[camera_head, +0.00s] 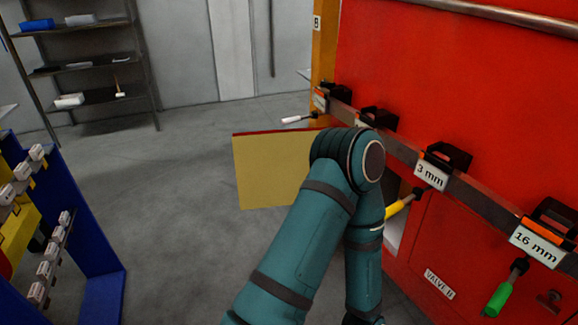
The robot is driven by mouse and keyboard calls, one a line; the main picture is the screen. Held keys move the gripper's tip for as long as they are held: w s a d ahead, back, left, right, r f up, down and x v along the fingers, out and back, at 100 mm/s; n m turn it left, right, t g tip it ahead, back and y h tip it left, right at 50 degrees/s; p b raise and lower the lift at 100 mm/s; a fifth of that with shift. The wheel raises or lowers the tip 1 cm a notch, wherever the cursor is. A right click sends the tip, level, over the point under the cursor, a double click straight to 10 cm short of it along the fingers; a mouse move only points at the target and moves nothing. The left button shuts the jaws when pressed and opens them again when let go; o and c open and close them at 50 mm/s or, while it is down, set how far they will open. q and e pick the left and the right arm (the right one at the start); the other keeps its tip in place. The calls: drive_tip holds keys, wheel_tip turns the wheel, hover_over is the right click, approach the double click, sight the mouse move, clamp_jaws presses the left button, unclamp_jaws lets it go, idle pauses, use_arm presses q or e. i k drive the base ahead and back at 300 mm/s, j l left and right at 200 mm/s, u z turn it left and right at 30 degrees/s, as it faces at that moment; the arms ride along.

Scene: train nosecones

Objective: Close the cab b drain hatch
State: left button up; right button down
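A flat yellow panel (262,172) with a red top edge stands out from the red wall (430,75), swung open like a hatch door. Its right part is hidden behind my teal arm. A pale opening (398,230) shows in the red wall just right of the arm. A "B" label (317,22) is on the orange post at the wall's far end. My arm rises from the bottom, bends in front of the panel, and its far part points down out of the picture. Neither gripper is in view, and I cannot tell which arm this is.
A rail (470,196) along the red wall carries black holders and hanging tools, including a yellow-handled one (398,207) and a green-handled one (497,300). A "VALVE B" label (439,284) is lower down. A blue rack (85,235) stands left, shelves (90,97) behind. The grey floor between is clear.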

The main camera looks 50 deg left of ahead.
sight(272, 167)
drive_tip(key=j+z, duration=0.2)
drive_tip(key=j, duration=0.3)
drive_tip(key=j+z, duration=0.15)
drive_tip(key=j, duration=0.3)
drive_tip(key=k+j+z, duration=0.2)
drive_tip(key=j, duration=0.25)
drive_tip(key=j+z, duration=0.2)
drive_tip(key=j, duration=0.3)
drive_tip(key=k+j+z, duration=0.15)
drive_tip(key=j+z, duration=0.15)
drive_tip(key=j, duration=0.3)
drive_tip(key=k+j+z, duration=0.3)
drive_tip(key=j, duration=0.25)
drive_tip(key=k+j+z, duration=0.15)
drive_tip(key=j+z, duration=0.15)
drive_tip(key=j, duration=0.2)
drive_tip(key=k+j+z, duration=0.25)
drive_tip(key=j, duration=0.2)
drive_tip(key=k+j+z, duration=0.45)
drive_tip(key=k+j, duration=0.55)
drive_tip(key=k+j+u, duration=0.15)
drive_tip(key=j+u, duration=0.55)
drive_tip(key=k+l, duration=0.1)
drive_tip(key=l, duration=0.3)
